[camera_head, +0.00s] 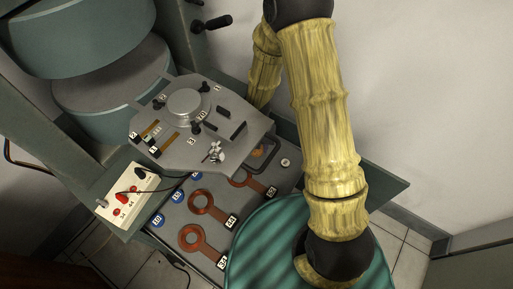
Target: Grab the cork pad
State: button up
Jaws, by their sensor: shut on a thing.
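My arm rises from the lower right, bends at the top and runs down behind the raised grey plate (188,157). My gripper at its far end is hidden by this plate, so its jaws and anything in them do not show. A small brown patch (258,153) shows inside a dark rounded frame (270,162) under the right edge of the plate. It may be the cork pad, but it is too small and too covered to be sure.
Large teal round magnet poles (75,42) stand at the upper left. The lower grey panel carries copper rings (193,240) and blue labelled discs (158,220). A white switch box (128,190) with cables sits at the left. Black knobs (197,127) stand on the raised plate.

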notch_tip(320, 180, up, 28)
jog(key=p, duration=1.5)
